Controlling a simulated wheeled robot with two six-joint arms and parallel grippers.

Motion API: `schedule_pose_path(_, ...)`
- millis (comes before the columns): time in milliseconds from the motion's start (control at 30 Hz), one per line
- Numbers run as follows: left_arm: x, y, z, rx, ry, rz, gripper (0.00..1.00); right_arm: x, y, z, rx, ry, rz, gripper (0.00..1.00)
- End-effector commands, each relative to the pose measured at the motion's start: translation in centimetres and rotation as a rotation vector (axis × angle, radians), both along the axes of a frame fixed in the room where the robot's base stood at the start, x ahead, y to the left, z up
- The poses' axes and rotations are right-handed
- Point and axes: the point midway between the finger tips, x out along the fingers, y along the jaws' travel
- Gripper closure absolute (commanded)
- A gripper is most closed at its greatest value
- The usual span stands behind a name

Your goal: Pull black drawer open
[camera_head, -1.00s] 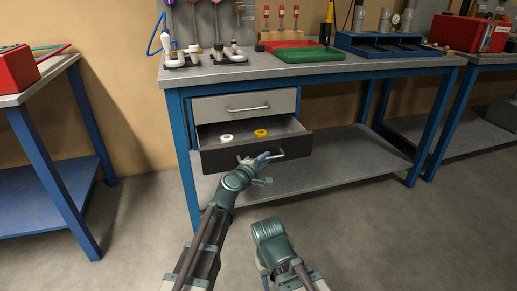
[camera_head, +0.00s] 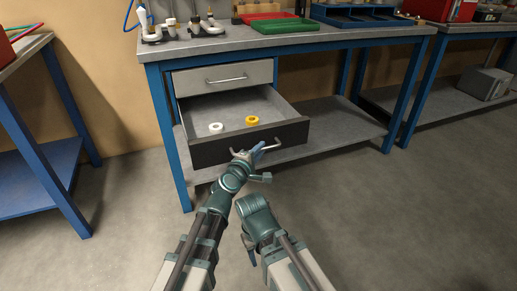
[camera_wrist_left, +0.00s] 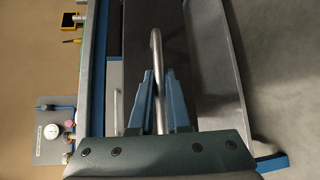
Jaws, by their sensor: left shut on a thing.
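The black drawer (camera_head: 212,149) stands open under the workbench in the head view. A white ring (camera_head: 216,127) and a yellow ring (camera_head: 252,120) lie on its grey floor. My left gripper (camera_head: 256,151) is shut on the drawer's silver bar handle (camera_head: 278,144). In the left wrist view the fingers of my left gripper (camera_wrist_left: 161,102) lie on both sides of the handle (camera_wrist_left: 156,58). My right arm shows low in the middle of the head view, but its fingers cannot be made out clearly.
A grey drawer (camera_head: 223,77) above the black one is shut. The workbench (camera_head: 240,46) carries a green tray (camera_head: 287,26) and a blue bin (camera_head: 360,17). A lower shelf (camera_head: 335,134) lies behind the open drawer. The floor to the right (camera_head: 400,215) is clear.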

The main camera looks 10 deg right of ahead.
Motion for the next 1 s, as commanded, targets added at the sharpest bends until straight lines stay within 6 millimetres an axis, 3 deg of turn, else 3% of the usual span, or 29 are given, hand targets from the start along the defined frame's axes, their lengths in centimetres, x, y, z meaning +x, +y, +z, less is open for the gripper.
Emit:
schedule_pose_path(267,0.0,0.0,0.0,0.001,0.000,0.001,1.00,0.0,0.0,0.0,0.000,0.000,0.000,0.50)
schedule_pose_path(300,0.0,0.0,0.0,0.001,0.000,0.001,0.80,0.0,0.0,0.0,0.000,0.000,0.000,0.50)
schedule_pose_path(433,0.0,0.0,0.0,0.001,0.000,0.001,0.56,0.0,0.0,0.0,0.000,0.000,0.000,0.50)
schedule_pose_path(767,-0.1,0.0,0.0,0.000,0.000,0.000,0.55,0.0,0.0,0.0,0.000,0.000,0.000,0.50)
schedule_pose_path(1000,-1.2,0.5,0.3,0.000,0.000,0.001,0.55,0.0,0.0,0.3,0.000,0.000,0.000,0.50)
